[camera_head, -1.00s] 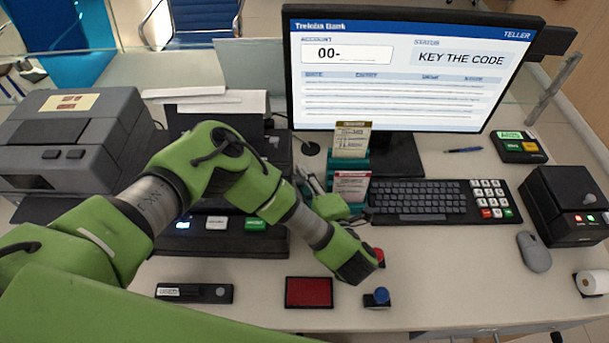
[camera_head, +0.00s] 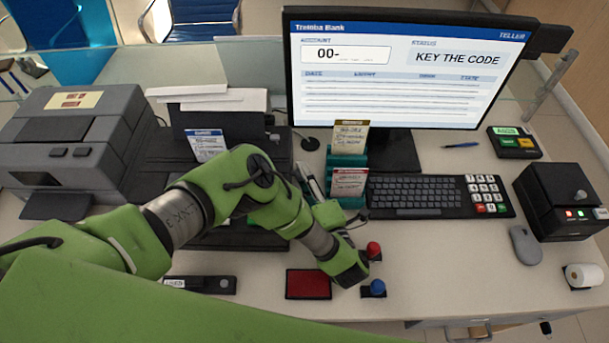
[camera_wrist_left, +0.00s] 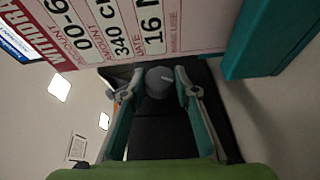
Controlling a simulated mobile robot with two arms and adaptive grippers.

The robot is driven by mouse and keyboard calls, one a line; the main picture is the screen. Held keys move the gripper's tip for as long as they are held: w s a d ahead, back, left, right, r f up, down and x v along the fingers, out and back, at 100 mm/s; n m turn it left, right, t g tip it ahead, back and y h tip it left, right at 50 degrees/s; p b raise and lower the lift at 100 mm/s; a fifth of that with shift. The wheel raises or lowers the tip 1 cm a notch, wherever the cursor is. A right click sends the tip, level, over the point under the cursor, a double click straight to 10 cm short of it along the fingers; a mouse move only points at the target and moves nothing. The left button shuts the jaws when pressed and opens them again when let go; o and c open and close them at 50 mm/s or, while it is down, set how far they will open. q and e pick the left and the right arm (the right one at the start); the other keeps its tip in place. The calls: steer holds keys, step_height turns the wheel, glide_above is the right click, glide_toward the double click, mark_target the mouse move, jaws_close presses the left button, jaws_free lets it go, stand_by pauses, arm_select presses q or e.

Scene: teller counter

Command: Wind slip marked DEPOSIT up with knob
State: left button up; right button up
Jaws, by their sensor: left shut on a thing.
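A slip with a blue header (camera_head: 206,145) stands upright at the dark printer (camera_head: 160,155) in the head view; its lettering is too small to read. My left gripper (camera_head: 313,185) is between the printer and the teal slip stand (camera_head: 348,192), mostly hidden by my arm. In the left wrist view its two teal-lined fingers are closed on a round grey knob (camera_wrist_left: 160,82) in front of a black body. A slip marked WITHDRAWAL (camera_wrist_left: 115,30) shows close by there; it is the red-headed slip (camera_head: 349,182) in the stand. My right gripper is not in view.
A red stamp (camera_head: 373,250), a blue stamp (camera_head: 377,288) and a red pad (camera_head: 308,285) lie near my left wrist. A keyboard (camera_head: 420,195) and monitor (camera_head: 400,70) are to the right. A brown-headed slip (camera_head: 350,137) stands in the stand's rear.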

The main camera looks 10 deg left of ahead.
arm_select(q)
steer(key=o, duration=1.1)
